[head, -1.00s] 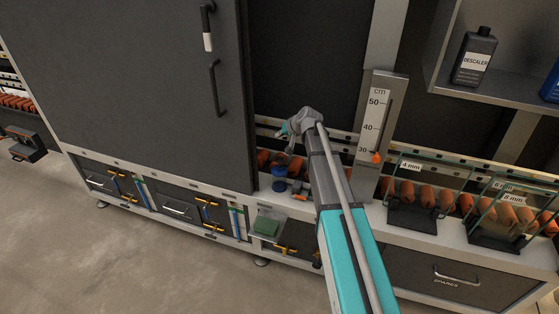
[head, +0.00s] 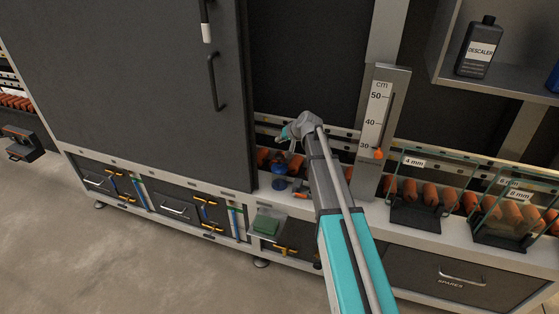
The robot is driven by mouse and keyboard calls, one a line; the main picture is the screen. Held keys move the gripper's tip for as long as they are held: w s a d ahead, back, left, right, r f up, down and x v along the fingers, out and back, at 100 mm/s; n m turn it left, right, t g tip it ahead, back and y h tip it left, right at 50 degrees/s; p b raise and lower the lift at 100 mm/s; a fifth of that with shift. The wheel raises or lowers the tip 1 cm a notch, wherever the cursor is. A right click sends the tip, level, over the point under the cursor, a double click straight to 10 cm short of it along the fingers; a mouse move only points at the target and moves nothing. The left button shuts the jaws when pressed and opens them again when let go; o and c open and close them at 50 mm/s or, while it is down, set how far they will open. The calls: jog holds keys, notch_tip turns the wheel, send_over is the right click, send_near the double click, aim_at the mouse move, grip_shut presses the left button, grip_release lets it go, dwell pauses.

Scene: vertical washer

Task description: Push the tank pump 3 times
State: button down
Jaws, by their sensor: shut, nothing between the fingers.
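A small blue pump-like object (head: 279,183) stands on the light ledge at the foot of the tall dark door, just left of my arm. I take it for the tank pump, but it is small and partly hard to make out. My gripper (head: 291,152) is at the far end of my arm, above and slightly right of the blue object. It is shut and empty. The fingertips are small and partly hidden by the arm, so I cannot tell whether they touch the blue top.
A tall dark door (head: 130,80) stands left. A cm gauge (head: 379,125) with an orange marker is right of my arm. Glass-sided bins (head: 425,195) with orange pieces line the right ledge. A green block (head: 266,224) sits on a small shelf below. A descaler bottle (head: 475,50) stands upper right.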

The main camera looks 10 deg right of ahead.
aim_at(279, 156)
jog(key=shift+f+b, duration=2.1)
jog(key=shift+f, duration=0.35)
jog(key=shift+f+b, duration=1.6)
dwell(1.9)
jog(key=shift+r, duration=0.2)
jog(key=shift+r+p, duration=1.4)
jog(key=shift+p, duration=0.2)
jog(key=shift+r+p, duration=2.55)
